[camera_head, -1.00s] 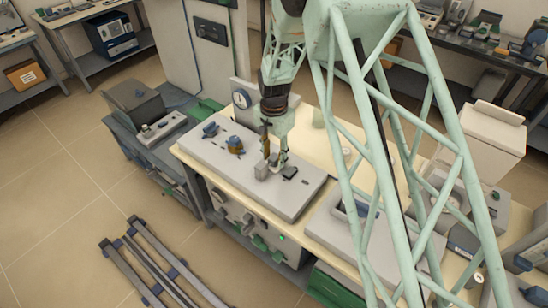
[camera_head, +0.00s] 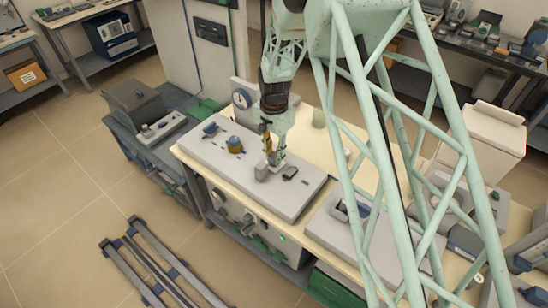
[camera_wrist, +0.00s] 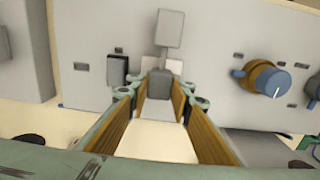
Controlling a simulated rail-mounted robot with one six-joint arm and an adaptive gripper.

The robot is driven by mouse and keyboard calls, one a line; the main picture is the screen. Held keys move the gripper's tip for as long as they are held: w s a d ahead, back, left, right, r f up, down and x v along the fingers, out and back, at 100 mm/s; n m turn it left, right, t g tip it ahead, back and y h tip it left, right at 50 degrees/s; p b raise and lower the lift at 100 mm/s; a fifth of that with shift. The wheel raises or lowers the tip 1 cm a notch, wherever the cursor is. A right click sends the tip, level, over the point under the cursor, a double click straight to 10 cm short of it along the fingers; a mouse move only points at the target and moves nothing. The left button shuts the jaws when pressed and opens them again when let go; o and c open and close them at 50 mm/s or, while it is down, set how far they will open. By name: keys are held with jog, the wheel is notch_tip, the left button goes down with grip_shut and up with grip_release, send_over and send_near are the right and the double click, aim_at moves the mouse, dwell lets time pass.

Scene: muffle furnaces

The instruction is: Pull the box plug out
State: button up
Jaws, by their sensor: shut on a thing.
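My gripper (camera_head: 273,160) points down at the flat grey panel (camera_head: 225,155) on the bench. In the wrist view, its two brown-padded fingers (camera_wrist: 160,92) are shut on a small dark-grey block, the box plug (camera_wrist: 160,82), which sits between the fingertips. A lighter grey block (camera_wrist: 170,28) stands just beyond it on the panel; in the head view a pale grey block shows beside the fingertips (camera_head: 262,173). The plug's lower end is hidden, so I cannot tell how deep it sits.
A small black block (camera_wrist: 118,70) stands close beside the fingers. Open bench top (camera_head: 310,140) lies to the right of the gripper.

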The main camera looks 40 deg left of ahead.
aim_at(274, 155)
jog(key=shift+a+r, duration=0.1)
jog(key=shift+r, duration=1.3)
jog(key=o, duration=1.1)
jog(key=shift+c, duration=0.2)
jog(key=shift+o, duration=0.5)
jog(key=shift+r, duration=0.1)
notch_tip(274, 155, up, 12)
